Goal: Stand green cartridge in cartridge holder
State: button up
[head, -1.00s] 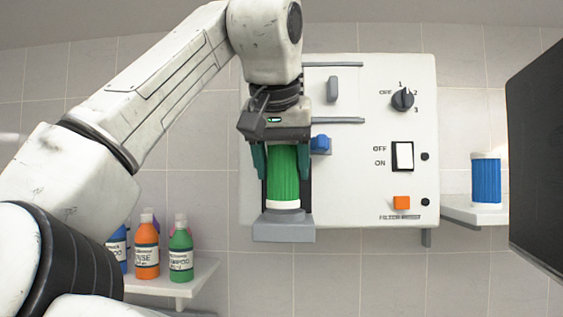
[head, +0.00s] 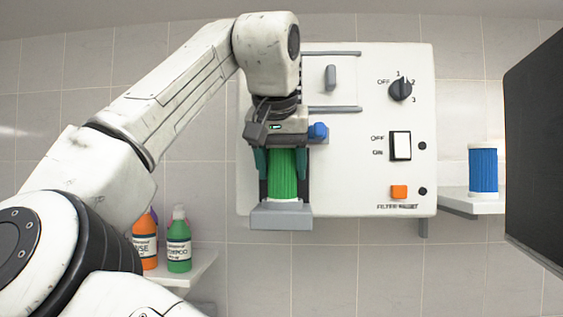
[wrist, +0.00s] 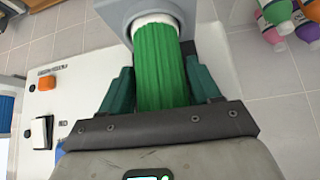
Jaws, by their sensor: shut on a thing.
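The green cartridge (head: 283,174) is upright in the head view, a ribbed cylinder with a white end cap at its bottom. Its lower end is at the grey cartridge holder (head: 281,216) on the white wall panel, and its bottom edge is partly hidden by the holder's front. My gripper (head: 282,165) comes from above, with a teal finger on each side of the cartridge, shut on it. The wrist view shows the cartridge (wrist: 161,75) between the fingers, its white cap (wrist: 155,27) at the holder (wrist: 130,8). Its upper end is hidden by my gripper.
The white panel (head: 360,180) carries a rotary dial (head: 401,88), a rocker switch (head: 400,146), an orange button (head: 399,192) and a blue knob (head: 318,131). A blue cartridge (head: 483,171) stands on a right shelf (head: 468,203). Bottles (head: 179,242) stand at lower left. A dark panel (head: 540,150) edges the right.

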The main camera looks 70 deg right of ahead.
jog(key=shift+f, duration=0.15)
jog(key=o, duration=1.3)
jog(key=shift+c, duration=0.2)
jog(key=b+v, duration=0.1)
jog(key=v, duration=1)
jog(key=shift+w, duration=0.1)
